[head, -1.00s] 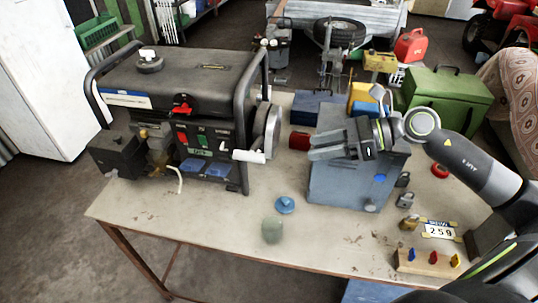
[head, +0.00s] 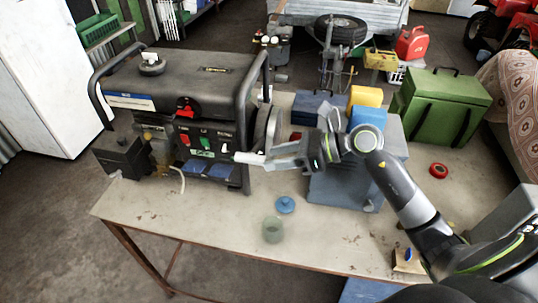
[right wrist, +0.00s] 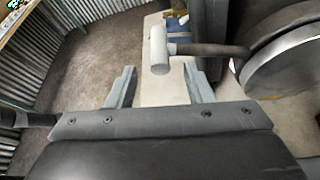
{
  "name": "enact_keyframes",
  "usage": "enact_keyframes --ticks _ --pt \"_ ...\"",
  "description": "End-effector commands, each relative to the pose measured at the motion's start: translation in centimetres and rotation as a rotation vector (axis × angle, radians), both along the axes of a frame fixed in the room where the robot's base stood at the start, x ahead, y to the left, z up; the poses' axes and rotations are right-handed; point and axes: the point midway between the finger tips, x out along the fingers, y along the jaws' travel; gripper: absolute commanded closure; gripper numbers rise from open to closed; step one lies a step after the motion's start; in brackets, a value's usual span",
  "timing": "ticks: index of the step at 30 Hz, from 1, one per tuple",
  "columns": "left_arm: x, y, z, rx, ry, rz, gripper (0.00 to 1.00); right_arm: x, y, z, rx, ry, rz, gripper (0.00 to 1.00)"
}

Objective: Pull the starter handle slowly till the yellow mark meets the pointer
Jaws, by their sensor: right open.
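The generator (head: 190,100) stands at the left of the bench. Its white starter handle (head: 249,157) sticks out at the right end, beside the round starter housing (head: 270,128). My right gripper (head: 270,160) is open and level with the handle, its fingers pointing left at it. In the right wrist view the handle (right wrist: 159,50) lies just ahead of the gap between my open fingertips (right wrist: 162,82), on a dark stem from the housing (right wrist: 285,65). Whether the fingers touch it I cannot tell. My left gripper is not in view.
A blue-grey box (head: 345,188) stands under my right forearm. A blue lid (head: 285,205) and a greenish jar (head: 272,231) sit on the bench (head: 210,235) in front. A green chest (head: 440,105) and a red ring (head: 438,170) are at the right.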

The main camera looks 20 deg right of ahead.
Motion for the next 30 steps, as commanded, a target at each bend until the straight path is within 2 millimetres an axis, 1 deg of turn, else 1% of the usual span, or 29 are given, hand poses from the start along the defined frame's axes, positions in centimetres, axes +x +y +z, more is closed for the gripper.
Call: enact_keyframes --ticks 1,7,13,20,23,30 --pt "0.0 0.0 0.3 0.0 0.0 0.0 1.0 0.3 0.5 0.0 0.005 0.0 -0.001 0.53" --pt "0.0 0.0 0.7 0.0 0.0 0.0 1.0 1.0 1.7 -0.6 0.003 -0.001 0.0 0.53" --pt "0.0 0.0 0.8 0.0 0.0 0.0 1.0 1.2 2.1 -1.0 0.0 0.0 0.0 0.53" --pt "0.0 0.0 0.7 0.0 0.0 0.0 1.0 1.2 2.1 -1.0 -0.001 0.001 0.0 0.53" --pt "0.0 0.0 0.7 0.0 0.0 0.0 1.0 1.2 2.1 -1.0 -0.001 0.001 0.0 0.65" --pt "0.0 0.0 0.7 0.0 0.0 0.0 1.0 1.2 2.1 -1.0 0.0 -0.001 0.0 0.96"
